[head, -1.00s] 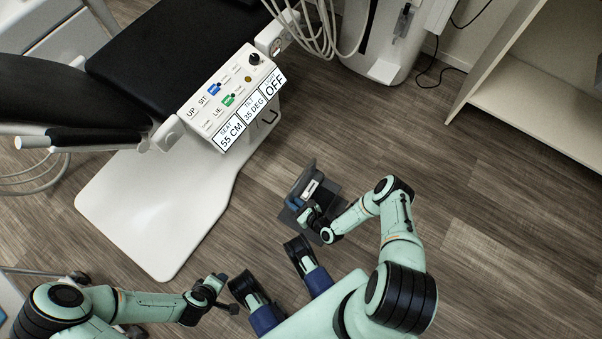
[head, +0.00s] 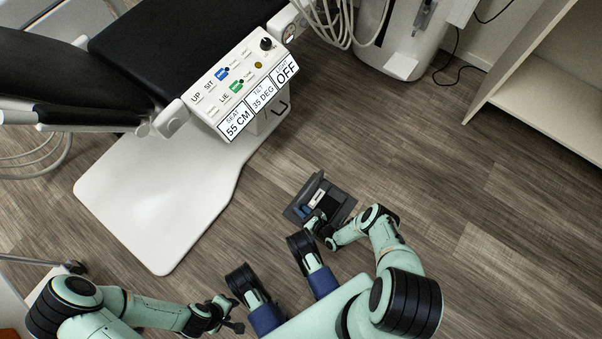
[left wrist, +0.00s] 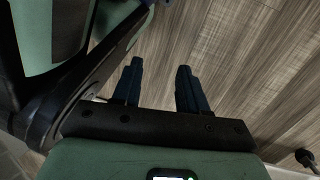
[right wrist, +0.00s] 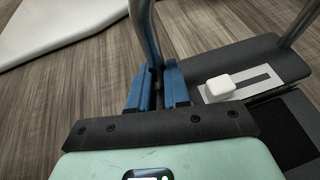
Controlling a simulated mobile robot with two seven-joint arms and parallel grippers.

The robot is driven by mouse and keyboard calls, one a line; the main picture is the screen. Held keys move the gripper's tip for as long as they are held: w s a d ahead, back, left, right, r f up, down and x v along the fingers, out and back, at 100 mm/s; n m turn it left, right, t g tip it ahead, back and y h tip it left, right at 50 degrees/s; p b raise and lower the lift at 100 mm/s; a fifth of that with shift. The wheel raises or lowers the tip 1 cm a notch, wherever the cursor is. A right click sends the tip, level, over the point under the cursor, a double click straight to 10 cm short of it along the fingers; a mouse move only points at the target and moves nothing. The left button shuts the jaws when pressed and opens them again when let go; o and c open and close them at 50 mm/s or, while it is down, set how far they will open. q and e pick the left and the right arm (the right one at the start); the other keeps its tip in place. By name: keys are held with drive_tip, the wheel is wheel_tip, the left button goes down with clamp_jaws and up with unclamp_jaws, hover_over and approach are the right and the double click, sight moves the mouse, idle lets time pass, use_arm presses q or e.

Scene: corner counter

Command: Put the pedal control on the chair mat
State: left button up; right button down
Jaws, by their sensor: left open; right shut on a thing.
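The pedal control (head: 338,204) is a dark grey unit with a light label strip, just in front of my right arm in the head view. My right gripper (head: 316,220) is shut on its metal bar handle; the right wrist view shows the fingers (right wrist: 157,82) closed around the bar, with the pedal's white knob beside them. I cannot tell whether the pedal touches the floor. The white plate under the chair (head: 150,215), which appears to be the chair mat, lies to the left and is bare in front. My left gripper (head: 232,317) is open and empty, low over the floor.
The black chair (head: 165,45) with its control panel (head: 240,85) overhangs the plate's back. A white unit with hoses (head: 405,45) stands behind, and a shelf (head: 550,85) at right. Bare wood floor (head: 250,215) lies between pedal and plate.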

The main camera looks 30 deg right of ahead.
wheel_tip(320, 180, down, 3)
drive_tip(key=shift+w+r+b, duration=0.1)
drive_tip(key=shift+r+b, duration=0.1)
drive_tip(key=shift+b, duration=0.45)
use_arm(q)
drive_tip(key=s, duration=0.1)
drive_tip(key=s+f+g, duration=0.1)
drive_tip(key=s, duration=0.1)
drive_tip(key=shift+a+f, duration=0.2)
use_arm(e)
drive_tip(key=c, duration=1.1)
unclamp_jaws()
drive_tip(key=shift+f, duration=0.2)
drive_tip(key=shift+a+r, duration=0.1)
drive_tip(key=shift+r, duration=0.05)
